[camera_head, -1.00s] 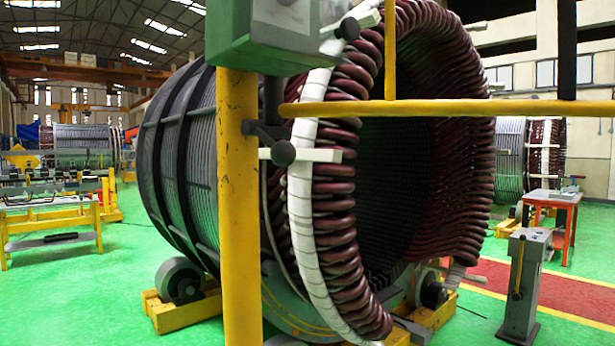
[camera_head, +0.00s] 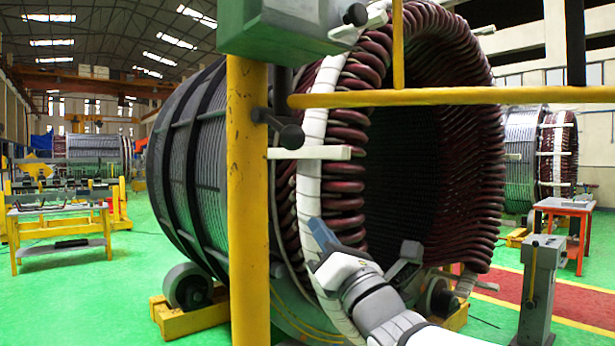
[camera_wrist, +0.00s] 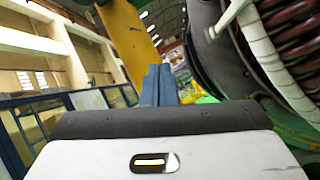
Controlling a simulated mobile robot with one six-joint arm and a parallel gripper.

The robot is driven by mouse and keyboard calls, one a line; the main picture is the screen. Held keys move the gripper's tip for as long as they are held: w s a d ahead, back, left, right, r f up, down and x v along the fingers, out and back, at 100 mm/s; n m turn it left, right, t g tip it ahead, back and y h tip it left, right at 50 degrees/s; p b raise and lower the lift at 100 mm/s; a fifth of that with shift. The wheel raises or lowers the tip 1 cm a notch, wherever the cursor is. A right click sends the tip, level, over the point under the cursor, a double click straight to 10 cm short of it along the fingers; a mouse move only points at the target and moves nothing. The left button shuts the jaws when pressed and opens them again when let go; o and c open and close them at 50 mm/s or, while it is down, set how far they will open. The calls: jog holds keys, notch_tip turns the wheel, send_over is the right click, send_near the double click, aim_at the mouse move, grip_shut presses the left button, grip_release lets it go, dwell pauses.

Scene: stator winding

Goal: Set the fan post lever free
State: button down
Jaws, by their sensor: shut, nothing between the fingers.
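A yellow post (camera_head: 250,215) stands in front of the stator, with a green box (camera_head: 285,25) at its top. A dark lever with a round black knob (camera_head: 291,137) sticks out from the post's right side, and another black knob (camera_head: 356,14) sits beside the box. I cannot tell which one is the fan post lever. My gripper (camera_head: 318,232) is below and right of the lower knob, apart from it, against the view of the stator's white ring. In the wrist view its blue fingers (camera_wrist: 158,85) are shut and empty, pointing towards the yellow post (camera_wrist: 130,45).
The big stator (camera_head: 190,160) with dark red coils fills the middle. A yellow rail (camera_head: 450,97) crosses at upper right. A white bar (camera_head: 310,153) lies just below the lower knob. A grey pedestal (camera_head: 537,300) with its own handle stands at right. Green floor (camera_head: 120,270) is open at left.

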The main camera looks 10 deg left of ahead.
aim_at(278, 127)
jog(key=s+r+n+y, duration=0.1)
jog(key=n, duration=0.1)
jog(key=s+a+r+n+g+y, duration=0.1)
jog(key=n+y, duration=0.1)
jog(key=s+a+r+n+g+y, duration=0.1)
jog(key=n+y, duration=0.1)
jog(key=shift+s+a+n, duration=0.1)
jog(key=shift+a+n, duration=0.15)
jog(key=shift+n, duration=0.15)
jog(key=w+a+r+p, duration=0.2)
jog(key=r+p, duration=0.3)
jog(key=r, duration=0.3)
jog(key=shift+w+a+r+p, duration=0.3)
jog(key=shift+w+a, duration=0.1)
jog(key=shift+a, duration=0.1)
jog(key=shift+s, duration=0.1)
